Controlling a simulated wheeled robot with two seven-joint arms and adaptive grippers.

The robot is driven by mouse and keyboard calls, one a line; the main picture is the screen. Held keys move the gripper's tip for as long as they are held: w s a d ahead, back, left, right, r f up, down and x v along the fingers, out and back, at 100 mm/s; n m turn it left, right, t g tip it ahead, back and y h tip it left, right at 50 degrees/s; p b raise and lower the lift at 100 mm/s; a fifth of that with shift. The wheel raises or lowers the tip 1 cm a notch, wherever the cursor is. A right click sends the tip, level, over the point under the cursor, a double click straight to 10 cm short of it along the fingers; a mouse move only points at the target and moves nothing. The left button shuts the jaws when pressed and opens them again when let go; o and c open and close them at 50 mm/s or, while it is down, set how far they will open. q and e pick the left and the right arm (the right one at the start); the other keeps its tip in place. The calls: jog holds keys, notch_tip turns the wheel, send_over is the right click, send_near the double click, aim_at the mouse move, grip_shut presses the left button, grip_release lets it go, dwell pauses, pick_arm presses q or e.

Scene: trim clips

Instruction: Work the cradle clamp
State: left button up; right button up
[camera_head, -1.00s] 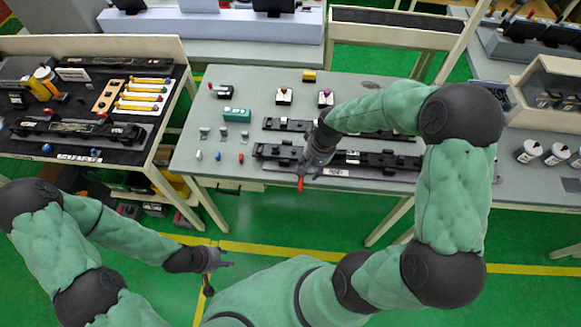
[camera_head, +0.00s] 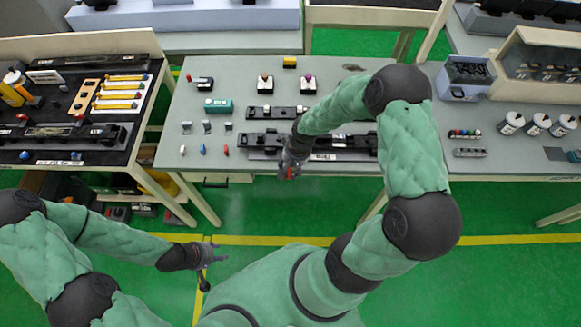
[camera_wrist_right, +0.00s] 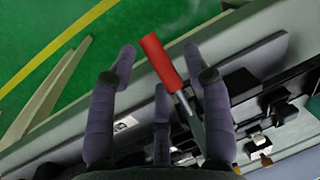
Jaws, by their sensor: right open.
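The clamp's red handle (camera_wrist_right: 163,62) on a metal rod lies between the spread fingers of my right gripper (camera_wrist_right: 158,70) in the right wrist view. The rod runs down to the black cradle (camera_wrist_right: 258,145). In the head view my right gripper (camera_head: 290,168) is at the front edge of the long black cradle (camera_head: 262,141), and its arm covers part of the cradle. The right gripper is open around the handle; contact cannot be told. My left gripper (camera_head: 212,256) hangs low over the green floor, away from the tables; its finger opening is unclear.
The grey table (camera_head: 200,165) carries a second black bar (camera_head: 262,112), a teal block (camera_head: 218,105) and several small clips and pegs at left. A dark-topped table (camera_head: 110,145) stands left. White cylinders (camera_head: 538,124) stand right. The table's front right is mostly clear.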

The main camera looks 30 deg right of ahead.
grip_shut()
jog(key=shift+r, duration=0.1)
